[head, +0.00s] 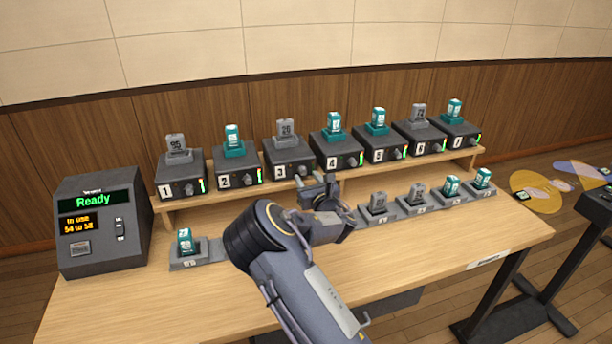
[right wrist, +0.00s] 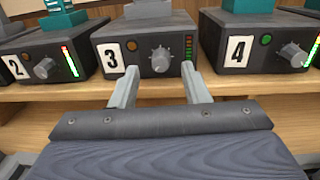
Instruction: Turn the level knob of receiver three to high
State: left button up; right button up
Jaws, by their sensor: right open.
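Receiver three (head: 284,157) is a dark box labelled 3 on the raised shelf, with a grey pack on top. In the right wrist view, receiver three (right wrist: 146,38) shows its grey level knob (right wrist: 161,60) mid-front, an amber lamp at left and a dim level meter (right wrist: 188,47) at right. The knob's pointer is too small to read. My right gripper (head: 319,186) is in front of receiver three and partly hides its right side. In the wrist view my right gripper (right wrist: 156,76) is open and empty, its fingers either side below the knob, apparently not touching it. My left gripper is out of view.
Receiver two (right wrist: 40,58) and receiver four (right wrist: 258,40) flank it closely, each with a knob and lit meter. Several docks with packs stand on the table (head: 440,240) below. A display console (head: 97,225) reading Ready stands at left.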

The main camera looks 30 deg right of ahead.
aim_at(303, 171)
jog(key=shift+w+d, duration=0.25)
jog(key=shift+w, duration=0.85)
